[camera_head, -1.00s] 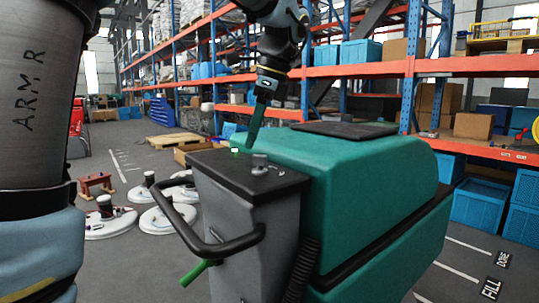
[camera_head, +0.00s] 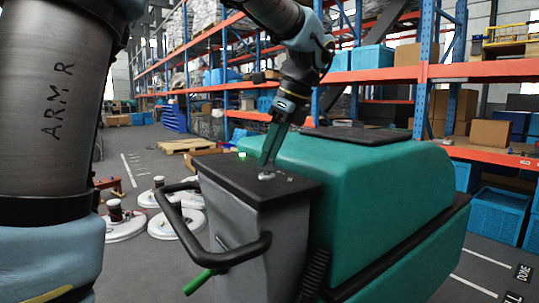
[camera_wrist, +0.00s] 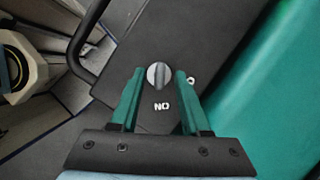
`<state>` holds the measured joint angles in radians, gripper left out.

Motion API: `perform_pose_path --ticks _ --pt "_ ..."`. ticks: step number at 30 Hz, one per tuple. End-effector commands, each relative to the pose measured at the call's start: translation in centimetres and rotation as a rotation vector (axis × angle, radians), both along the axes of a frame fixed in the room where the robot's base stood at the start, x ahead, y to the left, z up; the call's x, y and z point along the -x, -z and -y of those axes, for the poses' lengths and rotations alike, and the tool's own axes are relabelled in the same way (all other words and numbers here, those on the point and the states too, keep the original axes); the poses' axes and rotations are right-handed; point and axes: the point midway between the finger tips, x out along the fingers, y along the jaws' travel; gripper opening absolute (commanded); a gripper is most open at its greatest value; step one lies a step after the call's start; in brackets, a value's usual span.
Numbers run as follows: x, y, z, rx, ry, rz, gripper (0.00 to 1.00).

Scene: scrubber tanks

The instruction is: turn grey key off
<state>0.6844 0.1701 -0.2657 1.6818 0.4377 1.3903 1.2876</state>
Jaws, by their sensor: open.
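The grey key (camera_head: 266,176) is a round knob on the black top panel (camera_head: 225,170) of the green scrubber. In the wrist view the grey key (camera_wrist: 158,76) shows a raised bar running up and down the picture, in line with a white label (camera_wrist: 162,106) that reads "NO", perhaps "ON" upside down. My gripper (camera_head: 267,165) comes down from above onto the panel. In the wrist view my gripper (camera_wrist: 159,73) is open, with one green finger on each side of the key and small gaps between. Whether the fingertips touch the panel is unclear.
A black handle bar (camera_head: 215,255) curves out at the scrubber's front, with a green lever (camera_head: 200,281) below. A small green light (camera_head: 242,155) is on the panel. The green body (camera_head: 370,190) rises behind.

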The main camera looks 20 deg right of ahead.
Motion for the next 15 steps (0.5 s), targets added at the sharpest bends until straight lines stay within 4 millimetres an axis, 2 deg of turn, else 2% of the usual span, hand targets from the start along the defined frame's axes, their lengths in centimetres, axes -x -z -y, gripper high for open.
perform_pose_path --ticks 11,15 --pt "-0.16 0.5 -0.15 0.001 -0.001 0.001 0.45" --pt "-0.15 0.5 -0.14 0.001 0.0 0.001 0.29"
